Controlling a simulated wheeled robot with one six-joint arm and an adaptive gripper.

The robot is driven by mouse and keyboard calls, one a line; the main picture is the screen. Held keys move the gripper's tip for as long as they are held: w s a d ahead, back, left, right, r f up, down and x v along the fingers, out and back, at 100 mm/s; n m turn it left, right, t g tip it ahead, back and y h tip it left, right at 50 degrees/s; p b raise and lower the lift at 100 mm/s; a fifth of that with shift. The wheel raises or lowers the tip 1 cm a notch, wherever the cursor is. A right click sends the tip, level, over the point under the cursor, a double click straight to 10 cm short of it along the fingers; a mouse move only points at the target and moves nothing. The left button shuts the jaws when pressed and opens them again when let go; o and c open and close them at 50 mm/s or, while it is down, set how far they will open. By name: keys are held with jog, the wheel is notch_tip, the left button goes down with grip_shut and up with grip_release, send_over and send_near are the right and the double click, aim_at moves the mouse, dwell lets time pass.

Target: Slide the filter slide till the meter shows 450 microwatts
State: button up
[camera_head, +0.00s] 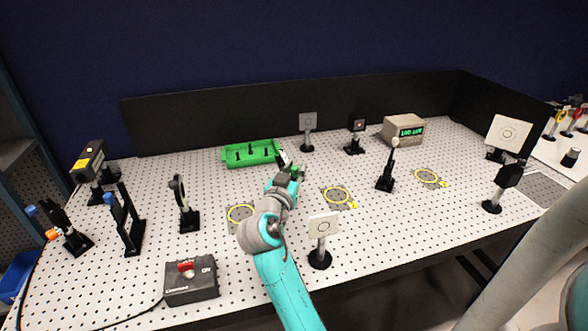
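The meter (404,130) is a beige box at the back right with a green display. Its small digits seem to read about 100 uW. My gripper (284,158) is over the middle of the perforated table, just right of the green tray's right end. Its fingers are small and dark here, and I cannot tell whether they are open or shut or hold anything. A small green part (298,170) shows beside the gripper, partly hidden by my arm. I cannot clearly make out which thing is the filter slide.
A green tray (228,156) stands at the back. Post-mounted optics stand around, including a white card (323,225) in front, a black post (387,178) at right and a ring mount (181,200) at left. A switch box (191,285) sits front left. Yellow rings (427,177) mark open spots.

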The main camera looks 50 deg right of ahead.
jog(key=shift+o, duration=0.9)
jog(key=v, duration=1.2)
